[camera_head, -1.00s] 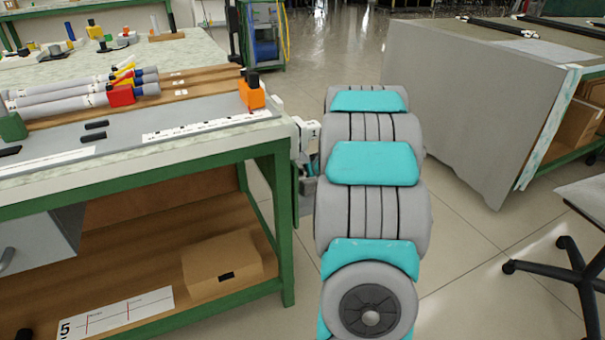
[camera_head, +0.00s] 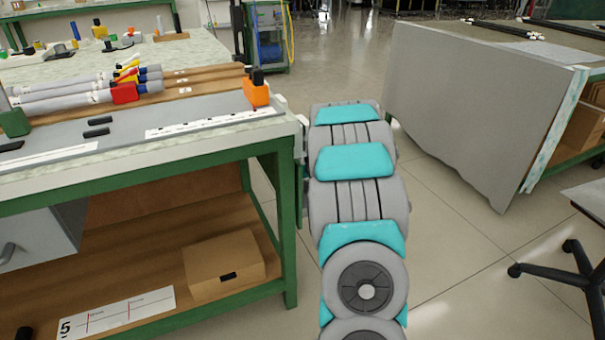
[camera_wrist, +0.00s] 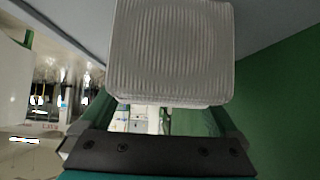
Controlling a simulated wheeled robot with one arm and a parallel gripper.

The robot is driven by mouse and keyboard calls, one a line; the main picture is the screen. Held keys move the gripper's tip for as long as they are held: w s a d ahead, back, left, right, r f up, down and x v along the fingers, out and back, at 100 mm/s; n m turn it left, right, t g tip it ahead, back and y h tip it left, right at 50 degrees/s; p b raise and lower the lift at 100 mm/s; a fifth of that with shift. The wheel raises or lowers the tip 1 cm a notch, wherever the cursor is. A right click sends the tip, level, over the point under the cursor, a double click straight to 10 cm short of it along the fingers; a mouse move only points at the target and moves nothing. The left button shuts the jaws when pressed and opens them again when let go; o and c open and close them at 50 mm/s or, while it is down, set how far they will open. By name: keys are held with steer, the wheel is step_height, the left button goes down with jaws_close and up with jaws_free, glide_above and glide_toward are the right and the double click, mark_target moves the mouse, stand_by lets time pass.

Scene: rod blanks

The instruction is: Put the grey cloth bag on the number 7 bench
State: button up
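In the wrist view a grey, ribbed, block-shaped thing, which looks like the grey cloth bag (camera_wrist: 172,50), fills the top middle. My gripper (camera_wrist: 164,112) has its fingers running up to the bag's lower edge from both sides. The bag covers the fingertips, and it looks held between them. In the head view the bag and my gripper are hidden behind my arm and the corner of the near bench. No number 7 can be read on any bench.
The near bench (camera_head: 200,146) has a green frame and a label reading 5 (camera_head: 118,312) on its lower shelf, beside a cardboard box (camera_head: 223,264). Rods and an orange block (camera_head: 256,94) are on top. A grey-sided bench (camera_head: 465,95) and a chair (camera_head: 580,265) stand right. Floor between is clear.

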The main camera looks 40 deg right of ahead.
steer(key=c, duration=1.4)
steer(key=shift+c, duration=0.2)
steer(key=shift+r, duration=0.1)
